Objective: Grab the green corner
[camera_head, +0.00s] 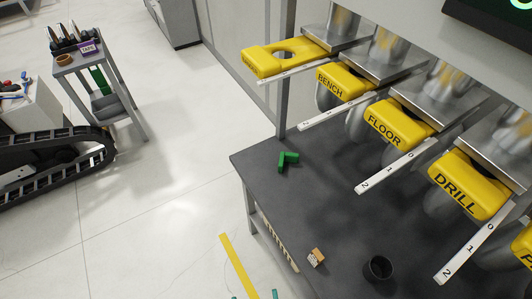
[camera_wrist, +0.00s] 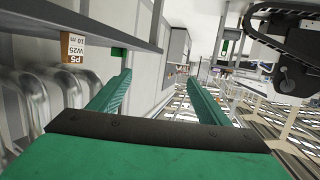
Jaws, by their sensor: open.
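The green corner (camera_head: 287,160) is a small L-shaped piece. It lies on the dark grey table top (camera_head: 262,190) near its far left corner, in the head view. My gripper (camera_wrist: 158,88) shows in the wrist view with two green fingers spread wide apart and nothing between them. In the head view, two small green tips (camera_head: 255,296) at the bottom edge look like its fingertips, beyond the table's left edge and well apart from the corner.
Yellow labelled holders, including FLOOR (camera_head: 392,122) and DRILL (camera_head: 465,185), overhang the table's back with white numbered strips jutting forward. A black cup (camera_head: 379,268) and a small tan block (camera_head: 316,257) stand on the table. A grey cart (camera_head: 95,75) stands far left.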

